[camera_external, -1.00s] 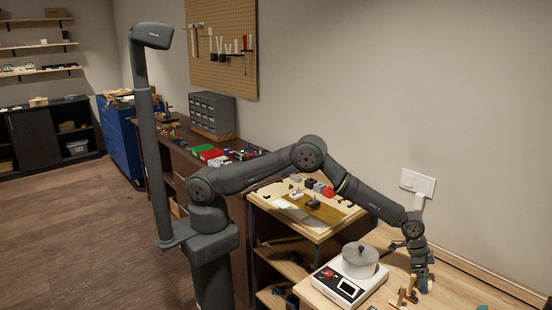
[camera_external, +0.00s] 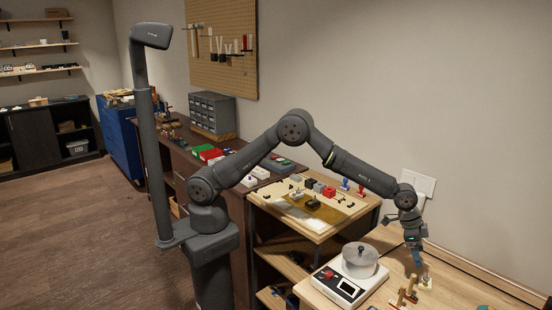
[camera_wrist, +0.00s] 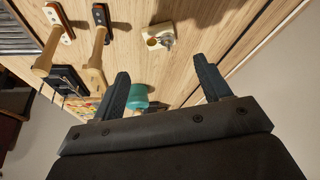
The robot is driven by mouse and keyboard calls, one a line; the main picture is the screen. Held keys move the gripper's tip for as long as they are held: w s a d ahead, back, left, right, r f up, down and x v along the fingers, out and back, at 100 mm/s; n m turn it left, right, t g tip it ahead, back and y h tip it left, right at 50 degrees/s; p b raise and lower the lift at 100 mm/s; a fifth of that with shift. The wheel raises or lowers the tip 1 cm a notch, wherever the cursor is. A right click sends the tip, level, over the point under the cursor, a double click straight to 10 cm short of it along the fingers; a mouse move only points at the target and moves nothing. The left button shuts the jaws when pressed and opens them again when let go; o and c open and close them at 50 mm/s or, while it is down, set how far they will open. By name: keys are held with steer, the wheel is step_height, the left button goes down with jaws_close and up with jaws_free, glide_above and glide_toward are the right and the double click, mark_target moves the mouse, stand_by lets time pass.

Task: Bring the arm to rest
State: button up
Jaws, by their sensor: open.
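My gripper (camera_external: 416,256) hangs over the light wooden table at the right of the external view, to the right of the white device with the round grey lid. In the wrist view my gripper (camera_wrist: 165,85) shows two dark fingers spread well apart, with nothing held between them. The fingers are above the table top and appear clear of it. My arm is bent, with its elbow raised above the middle bench.
The white device (camera_external: 345,290) with a grey lidded pot (camera_external: 360,258) stands left of my gripper. Wooden-handled tools (camera_wrist: 96,50) and a small beige block (camera_wrist: 160,36) are on the table. A teal item (camera_wrist: 138,97) lies beyond the fingers. The wall is close behind.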

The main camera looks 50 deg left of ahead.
mark_target(425, 282)
steer(key=x, duration=1.1)
step_height(425, 282, up, 11)
steer(key=a+r+m, duration=0.1)
steer(key=a+r, duration=0.4)
steer(key=a, duration=0.3)
steer(key=s+a+r+m, duration=0.1)
steer(key=s+a, duration=0.3)
steer(key=a, duration=0.5)
steer(key=s+a+r+m+g, duration=0.1)
steer(key=s+a+r, duration=0.2)
steer(key=a, duration=0.6)
steer(key=s+a+r+m, duration=0.1)
steer(key=s+a+r, duration=0.1)
steer(key=s+a, duration=0.5)
steer(key=shift+a+r+g, duration=0.3)
steer(key=shift+a+r, duration=0.05)
steer(key=shift+a, duration=0.95)
